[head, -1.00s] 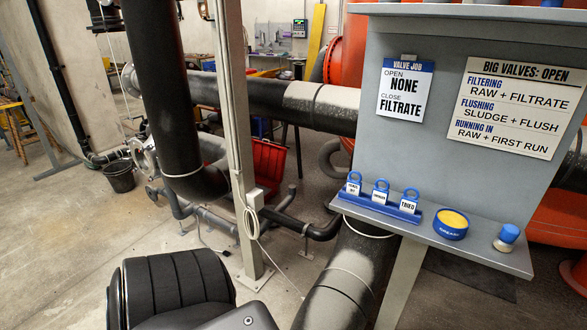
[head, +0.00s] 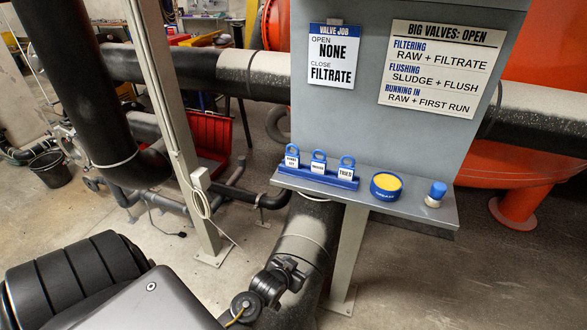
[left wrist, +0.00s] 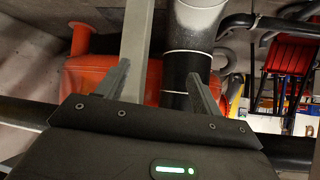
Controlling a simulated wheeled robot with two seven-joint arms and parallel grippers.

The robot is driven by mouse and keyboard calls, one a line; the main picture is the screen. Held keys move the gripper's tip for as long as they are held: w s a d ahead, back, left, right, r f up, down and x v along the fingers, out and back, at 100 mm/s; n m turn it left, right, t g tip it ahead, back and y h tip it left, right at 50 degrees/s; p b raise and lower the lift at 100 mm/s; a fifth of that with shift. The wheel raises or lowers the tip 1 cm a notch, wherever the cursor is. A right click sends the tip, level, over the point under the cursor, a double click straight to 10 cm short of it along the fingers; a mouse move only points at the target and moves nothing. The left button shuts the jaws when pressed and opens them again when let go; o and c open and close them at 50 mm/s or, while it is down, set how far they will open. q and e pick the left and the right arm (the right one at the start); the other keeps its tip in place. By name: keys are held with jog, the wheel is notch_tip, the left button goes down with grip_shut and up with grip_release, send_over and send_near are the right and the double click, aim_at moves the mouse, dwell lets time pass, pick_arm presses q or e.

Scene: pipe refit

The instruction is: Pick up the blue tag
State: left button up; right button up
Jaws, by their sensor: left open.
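Three blue tags with ring tops and white labels stand in a blue rack (head: 320,178) on the grey shelf: a left one (head: 292,157), a middle one (head: 318,162) and a right one (head: 346,168) reading "TRIED". The other two labels are too small to read surely. My left gripper (head: 297,275) is low in the head view, below the shelf and apart from the tags. In the left wrist view its two fingers (left wrist: 161,78) are spread with nothing between them. No tag shows in that view. My right gripper is not in view.
A blue tin with yellow contents (head: 386,186) and a small blue-capped item (head: 436,194) stand right of the rack on the shelf (head: 410,208). A grey support leg (head: 346,255) and a thick pipe (head: 306,235) are near my left gripper. A post (head: 170,110) stands left.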

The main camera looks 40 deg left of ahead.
pick_arm(q)
jog(key=w+a+r+n+t+y, duration=0.1)
jog(key=a+r+t, duration=0.1)
jog(key=r, duration=0.7)
jog(key=w+a+r+t, duration=0.1)
jog(key=r, duration=0.8)
jog(key=n+t+y+p, duration=0.1)
jog(key=n+t+y, duration=0.1)
jog(key=t+y, duration=0.15)
send_near(292, 160)
jog(key=w, duration=0.2)
jog(key=shift+h, duration=0.25)
jog(key=x, duration=0.2)
jog(key=p+x, duration=0.1)
jog(key=x, duration=0.2)
jog(key=shift+w+a+r, duration=0.15)
jog(key=shift+w+a, duration=0.05)
jog(key=shift+a, duration=0.2)
jog(key=shift+p, duration=0.3)
jog(key=p+x, duration=0.2)
jog(key=x, duration=0.2)
jog(key=shift+w+a, duration=0.25)
jog(key=shift+a, duration=0.05)
jog(key=shift+w+a, duration=0.1)
jog(key=shift+w, duration=0.15)
